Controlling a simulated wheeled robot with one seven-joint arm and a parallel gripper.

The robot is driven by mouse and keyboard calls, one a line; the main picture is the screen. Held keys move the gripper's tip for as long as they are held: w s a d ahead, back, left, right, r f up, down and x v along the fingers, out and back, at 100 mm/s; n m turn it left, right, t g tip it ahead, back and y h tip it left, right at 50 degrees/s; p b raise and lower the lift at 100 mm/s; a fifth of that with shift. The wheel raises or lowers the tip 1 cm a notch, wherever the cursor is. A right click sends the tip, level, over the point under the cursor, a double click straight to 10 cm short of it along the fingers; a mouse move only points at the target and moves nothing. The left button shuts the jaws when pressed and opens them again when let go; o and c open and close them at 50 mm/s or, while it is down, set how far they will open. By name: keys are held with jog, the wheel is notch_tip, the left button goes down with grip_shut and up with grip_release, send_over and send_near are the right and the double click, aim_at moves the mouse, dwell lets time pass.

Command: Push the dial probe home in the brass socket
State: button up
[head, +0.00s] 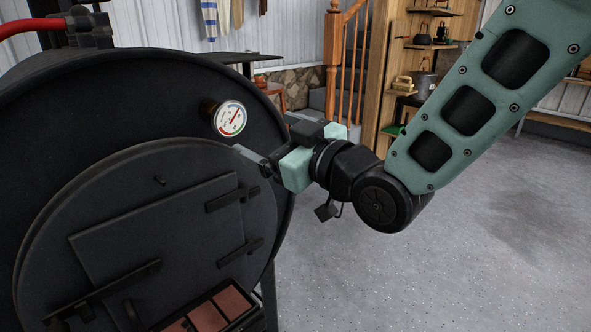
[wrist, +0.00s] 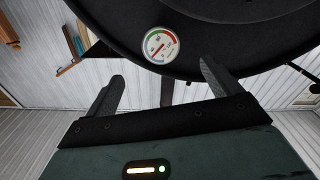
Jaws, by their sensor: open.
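The dial probe shows as a round gauge with a white face and a green and red scale (head: 231,118), on the front of the black barrel stove above its door. Its casing stands out a little from the stove front. My gripper (head: 265,134) is open and empty, just right of the dial. In the wrist view the dial (wrist: 160,46) lies ahead of and between the two spread fingertips (wrist: 162,70), apart from them.
The black stove (head: 120,100) fills the left side, with a hinged door (head: 150,225) below the dial. A tray of reddish bricks (head: 208,316) sits under the door. Grey floor (head: 420,275) is clear to the right. A red hose (head: 30,27) runs at top left.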

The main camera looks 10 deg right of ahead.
jog(key=shift+b+v, duration=2.55)
jog(key=shift+b, duration=0.6)
jog(key=shift+f, duration=0.1)
jog(key=s+f+m+g+h, duration=0.1)
jog(key=s+f+g+h, duration=0.15)
jog(key=f, duration=0.45)
jog(key=s+f+g+h, duration=0.2)
jog(key=f+g, duration=0.2)
jog(key=f, duration=0.3)
jog(key=s+d+f+m+g+h, duration=0.1)
jog(key=s+d+f+g+h, duration=0.25)
jog(key=s, duration=0.45)
jog(key=s+d+f+g+h, duration=0.2)
jog(key=s+f+g, duration=0.3)
jog(key=s, duration=0.2)
notch_tip(320, 180, up, 26)
jog(key=p, duration=2.5)
jog(key=shift+s+d+p, duration=0.15)
jog(key=shift+d+p, duration=0.05)
jog(key=shift+p, duration=0.2)
